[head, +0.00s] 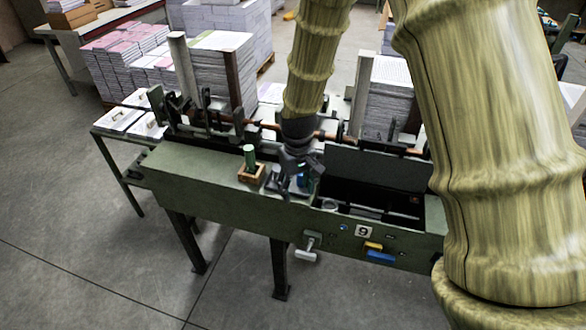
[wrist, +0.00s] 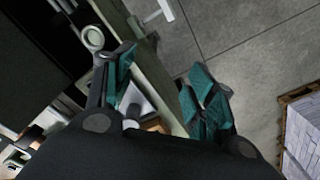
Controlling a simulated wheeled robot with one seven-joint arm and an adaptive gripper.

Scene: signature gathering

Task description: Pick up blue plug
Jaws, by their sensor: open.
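My gripper (head: 294,184) is low over the green machine top (head: 200,170), right of a small wooden box. In the wrist view my gripper (wrist: 162,82) is open, with teal pads apart and the machine's green edge between them. A small blue patch (head: 302,180) shows among the fingers in the head view. I cannot tell whether it is the blue plug or a finger pad. No blue plug can be clearly made out in the wrist view, where the fingers and palm hide much of the surface.
A green cylinder (head: 249,157) stands in the wooden box (head: 251,174). An open dark compartment (head: 385,205) lies to the right. Paper stacks (head: 222,72) and upright posts stand behind.

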